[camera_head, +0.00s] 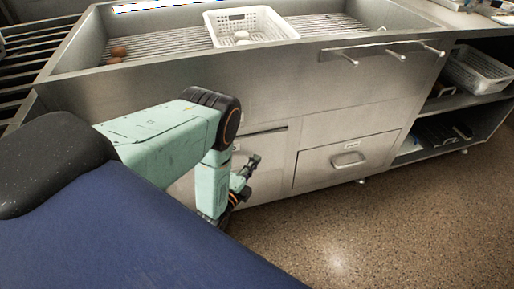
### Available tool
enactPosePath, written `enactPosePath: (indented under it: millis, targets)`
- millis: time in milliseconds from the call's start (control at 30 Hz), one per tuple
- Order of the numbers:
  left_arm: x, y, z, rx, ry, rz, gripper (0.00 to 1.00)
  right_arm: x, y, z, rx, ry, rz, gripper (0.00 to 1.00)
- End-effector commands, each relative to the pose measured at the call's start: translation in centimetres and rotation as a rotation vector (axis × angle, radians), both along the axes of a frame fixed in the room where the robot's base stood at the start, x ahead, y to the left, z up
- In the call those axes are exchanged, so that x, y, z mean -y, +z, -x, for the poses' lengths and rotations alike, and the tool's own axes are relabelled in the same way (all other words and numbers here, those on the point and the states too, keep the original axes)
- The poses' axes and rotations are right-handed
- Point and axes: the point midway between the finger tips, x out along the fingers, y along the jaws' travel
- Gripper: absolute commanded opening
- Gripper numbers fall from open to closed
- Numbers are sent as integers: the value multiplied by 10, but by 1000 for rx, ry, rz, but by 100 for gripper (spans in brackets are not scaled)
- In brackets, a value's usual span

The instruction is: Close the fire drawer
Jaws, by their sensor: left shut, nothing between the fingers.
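The steel counter front has two drawers. The right drawer (318,167) has a handle and a small label that I cannot read, and it looks flush with the front. The left drawer (264,158) shows a dark gap along its top edge, and my arm hides much of it. I cannot tell from the labels which one is the fire drawer. My left gripper (252,162) is shut and empty, in front of the left drawer. Whether it touches the drawer is unclear. My right gripper is not in view.
A white perforated basket (291,34) stands in the steel sink (130,70) with brown round items near its left. A rail with hooks (385,47) juts from the front. Open shelves at right hold another basket (475,72). The speckled floor (400,225) is clear.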

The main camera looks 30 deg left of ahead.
Motion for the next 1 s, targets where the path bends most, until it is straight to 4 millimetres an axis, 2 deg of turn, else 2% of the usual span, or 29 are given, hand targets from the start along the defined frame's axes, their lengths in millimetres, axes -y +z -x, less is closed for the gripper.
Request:
enactPosePath:
  millis: [200,400,600,1000]
  targets:
    - [-4,-2,-42,4,2,0,0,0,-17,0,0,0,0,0]
    - [-26,-2,-60,1,6,-1,0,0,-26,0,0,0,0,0]
    - [-34,-1,-69,0,4,0,0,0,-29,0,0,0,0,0]
    - [-37,0,-71,1,5,0,0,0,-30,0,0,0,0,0]
